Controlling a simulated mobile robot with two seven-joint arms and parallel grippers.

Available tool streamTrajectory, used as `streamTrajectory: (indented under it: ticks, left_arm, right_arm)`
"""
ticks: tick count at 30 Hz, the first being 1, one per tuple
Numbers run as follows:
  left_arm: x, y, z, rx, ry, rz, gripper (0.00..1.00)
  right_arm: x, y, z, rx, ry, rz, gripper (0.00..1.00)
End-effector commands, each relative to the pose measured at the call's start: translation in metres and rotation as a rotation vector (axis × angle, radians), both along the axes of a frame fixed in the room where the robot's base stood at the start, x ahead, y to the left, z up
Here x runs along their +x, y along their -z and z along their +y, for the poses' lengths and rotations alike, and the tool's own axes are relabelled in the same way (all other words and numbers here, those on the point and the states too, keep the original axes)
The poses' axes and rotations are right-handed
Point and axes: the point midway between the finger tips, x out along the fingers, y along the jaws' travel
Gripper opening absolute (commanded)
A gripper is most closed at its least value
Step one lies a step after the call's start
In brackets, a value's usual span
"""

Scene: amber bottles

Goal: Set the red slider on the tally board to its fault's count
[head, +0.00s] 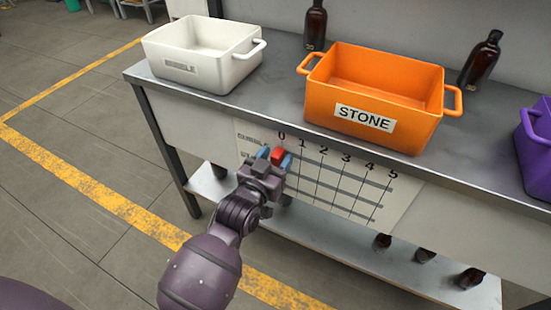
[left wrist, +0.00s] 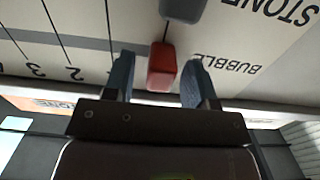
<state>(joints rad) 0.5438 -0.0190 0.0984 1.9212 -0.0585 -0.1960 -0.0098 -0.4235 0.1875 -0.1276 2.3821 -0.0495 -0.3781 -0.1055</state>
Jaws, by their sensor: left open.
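The tally board (head: 400,205) is a pale panel on the bench's front, with columns 0 to 5. The red slider (head: 277,153) sits on its top row at the 0 column; it also shows in the left wrist view (left wrist: 161,68) beside the word BUBBLE. My left gripper (head: 274,158) is open, its two blue fingers on either side of the red slider. In the left wrist view (left wrist: 159,75) small gaps appear between fingers and slider. A grey slider (left wrist: 183,9) sits on the STONE row. My right gripper is out of view.
On the bench stand a white bin (head: 212,72), an orange bin labelled STONE (head: 330,88), and a purple bin (head: 535,160) at the right edge. Amber bottles stand behind the orange bin (head: 315,25) and at its right (head: 480,60). Several more are on the lower shelf (head: 335,250).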

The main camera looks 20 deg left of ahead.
Motion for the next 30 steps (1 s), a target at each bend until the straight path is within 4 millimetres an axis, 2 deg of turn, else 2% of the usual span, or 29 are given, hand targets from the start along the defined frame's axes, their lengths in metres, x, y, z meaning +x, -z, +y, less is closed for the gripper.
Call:
streamTrajectory:
  ticks: [5, 6, 15, 16, 23, 30]
  left_arm:
    - [0.0, 0.0, 0.0, 0.0, 0.0, 0.0, 0.51]
    - [0.0, 0.0, 0.0, 0.0, 0.0, 0.0, 0.48]
    - [0.0, 0.0, 0.0, 0.0, 0.0, 0.0, 0.02]
    - [0.0, 0.0, 0.0, 0.0, 0.0, 0.0, 0.0]
    - [0.0, 0.0, -0.001, 0.0, 0.0, 0.0, 0.0]
    - [0.0, -0.002, -0.012, -0.004, 0.0, -0.002, 0.0]
  right_arm:
    - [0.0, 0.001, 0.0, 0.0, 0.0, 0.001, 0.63]
    - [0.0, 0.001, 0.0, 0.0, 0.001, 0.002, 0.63]
    - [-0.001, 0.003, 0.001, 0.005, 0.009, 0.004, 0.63]
    - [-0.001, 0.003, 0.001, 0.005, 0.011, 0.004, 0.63]
    - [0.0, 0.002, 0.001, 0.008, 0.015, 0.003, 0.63]
    - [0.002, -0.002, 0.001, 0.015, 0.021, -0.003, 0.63]
